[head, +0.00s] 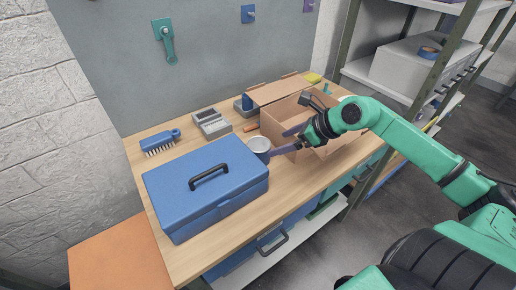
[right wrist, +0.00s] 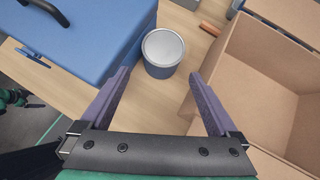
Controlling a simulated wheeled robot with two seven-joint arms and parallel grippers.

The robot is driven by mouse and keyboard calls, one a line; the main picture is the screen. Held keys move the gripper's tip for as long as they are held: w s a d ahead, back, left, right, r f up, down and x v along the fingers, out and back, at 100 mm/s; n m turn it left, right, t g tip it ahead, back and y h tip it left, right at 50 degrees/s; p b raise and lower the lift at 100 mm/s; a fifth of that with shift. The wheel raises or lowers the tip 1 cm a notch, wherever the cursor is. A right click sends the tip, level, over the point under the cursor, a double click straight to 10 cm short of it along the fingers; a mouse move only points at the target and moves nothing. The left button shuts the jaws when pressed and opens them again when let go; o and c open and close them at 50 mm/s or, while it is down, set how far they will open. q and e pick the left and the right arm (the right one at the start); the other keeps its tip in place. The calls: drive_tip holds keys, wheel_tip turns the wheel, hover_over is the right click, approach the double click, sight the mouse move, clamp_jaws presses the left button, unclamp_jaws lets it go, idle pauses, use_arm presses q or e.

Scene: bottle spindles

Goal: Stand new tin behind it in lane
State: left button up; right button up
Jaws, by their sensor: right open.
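A blue tin (head: 261,150) with a silver-grey lid stands upright on the wooden workbench, between the blue toolbox and the open cardboard box. In the right wrist view the tin (right wrist: 162,58) stands just beyond and between the fingertips, apart from both. My right gripper (head: 278,143) is open and empty beside the tin, reaching in from the right; its two purple fingers also show in the right wrist view (right wrist: 160,76). I see only this one tin, and no marked lane can be made out.
The blue toolbox (head: 207,190) stands close left of the tin. The cardboard box (head: 318,145) is close on the right. A blue brush (head: 160,141) and a grey device (head: 211,123) lie behind. Bare wood (head: 266,190) shows in front.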

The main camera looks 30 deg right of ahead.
sight(265, 146)
drive_tip(key=x, duration=0.3)
drive_tip(key=shift+w+d+f+b, duration=0.1)
drive_tip(key=shift+w+d+b, duration=0.05)
drive_tip(key=shift+b, duration=0.25)
drive_tip(key=shift+w+f, duration=0.25)
drive_tip(key=shift+w, duration=0.05)
drive_tip(key=shift+w+a+f+b, duration=0.2)
drive_tip(key=shift+a+b, duration=0.1)
drive_tip(key=shift+b, duration=0.1)
drive_tip(key=shift+w, duration=0.2)
drive_tip(key=shift+w+a+p, duration=0.15)
drive_tip(key=shift+w+p, duration=0.05)
drive_tip(key=shift+p, duration=0.1)
drive_tip(key=shift+w+a+f, duration=0.2)
drive_tip(key=shift+w, duration=0.1)
drive_tip(key=shift+p+x, duration=0.5)
drive_tip(key=shift+x, duration=0.55)
drive_tip(key=shift+f, duration=0.35)
drive_tip(key=c, duration=1.5)
wheel_tip(265, 146, up, 9)
drive_tip(key=shift+w+f+b, duration=0.1)
drive_tip(key=shift+f+b, duration=0.1)
drive_tip(key=shift+b, duration=0.5)
use_arm(q)
drive_tip(key=shift+w+d+p, duration=0.15)
drive_tip(key=shift+w+p, duration=0.25)
drive_tip(key=shift+p, duration=0.25)
use_arm(e)
wheel_tip(265, 146, up, 11)
drive_tip(key=shift+r, duration=0.25)
